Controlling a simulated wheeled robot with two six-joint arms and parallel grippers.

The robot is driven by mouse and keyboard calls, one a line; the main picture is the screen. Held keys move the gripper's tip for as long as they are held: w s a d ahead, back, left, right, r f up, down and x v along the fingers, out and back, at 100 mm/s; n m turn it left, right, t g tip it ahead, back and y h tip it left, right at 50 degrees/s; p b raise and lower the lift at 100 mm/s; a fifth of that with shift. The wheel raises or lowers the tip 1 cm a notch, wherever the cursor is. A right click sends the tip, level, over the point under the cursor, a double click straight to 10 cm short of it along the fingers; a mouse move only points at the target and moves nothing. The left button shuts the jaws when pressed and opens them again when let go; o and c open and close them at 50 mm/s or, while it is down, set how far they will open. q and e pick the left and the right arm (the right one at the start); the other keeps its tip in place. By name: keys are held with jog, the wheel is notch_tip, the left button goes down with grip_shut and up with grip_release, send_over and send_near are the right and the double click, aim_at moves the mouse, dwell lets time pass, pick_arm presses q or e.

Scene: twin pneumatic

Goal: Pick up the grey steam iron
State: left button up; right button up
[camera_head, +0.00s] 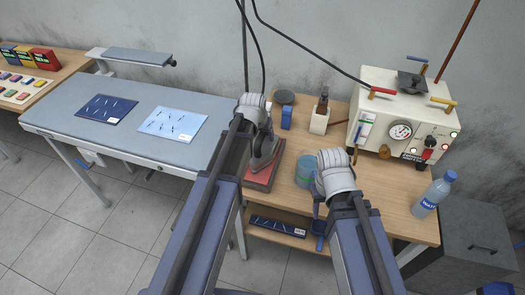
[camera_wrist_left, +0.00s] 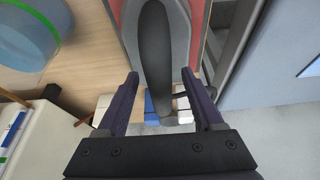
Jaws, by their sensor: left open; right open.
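The grey steam iron (camera_head: 264,153) stands on a red pad (camera_head: 258,180) at the left end of the wooden table, partly hidden by my left arm. In the left wrist view its dark handle (camera_wrist_left: 155,45) runs down the middle, between the fingers. My left gripper (camera_wrist_left: 163,85) is open, with one finger on each side of the handle's line and gaps visible on both sides. In the head view my left gripper (camera_head: 252,110) is over the iron and its fingers are mostly hidden. My right gripper (camera_head: 335,172) is open above the table's front, apart from the iron.
A teal round container (camera_head: 305,168) stands between the iron and my right gripper. A cream machine with a gauge (camera_head: 400,120) and a water bottle (camera_head: 432,195) are at the right. A grey ironing table (camera_head: 110,135) adjoins on the left. Cables hang above the iron.

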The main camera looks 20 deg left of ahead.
pick_arm(q)
grip_shut()
dwell(0.3)
dwell(1.0)
